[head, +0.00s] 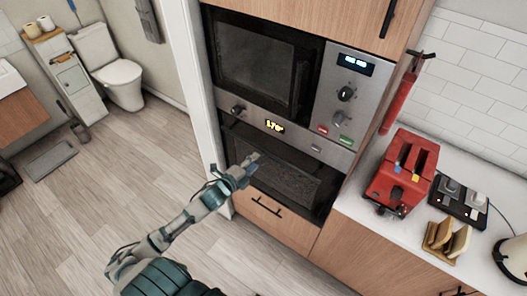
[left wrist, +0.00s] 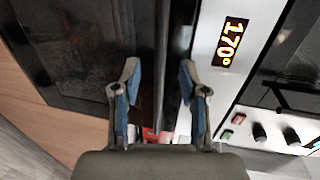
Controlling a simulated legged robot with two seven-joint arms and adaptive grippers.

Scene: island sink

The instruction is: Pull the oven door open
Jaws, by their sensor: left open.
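The oven door (head: 285,178) is a dark glass panel under the control strip that reads 170°, and it looks closed. My left gripper (head: 248,168) is in front of the upper left part of this door. In the left wrist view the left gripper (left wrist: 158,82) is open, with blue pads on its two fingers. A dark bar along the door's edge (left wrist: 168,60) runs between the fingers. I cannot tell whether they touch it. The door panel (left wrist: 75,50) fills the left of that view. My right gripper is not in view.
A microwave (head: 258,62) is above the oven, and a wooden drawer (head: 270,212) with a dark handle is below. A red toaster (head: 402,172) and toast slices (head: 447,240) are on the white counter at right.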

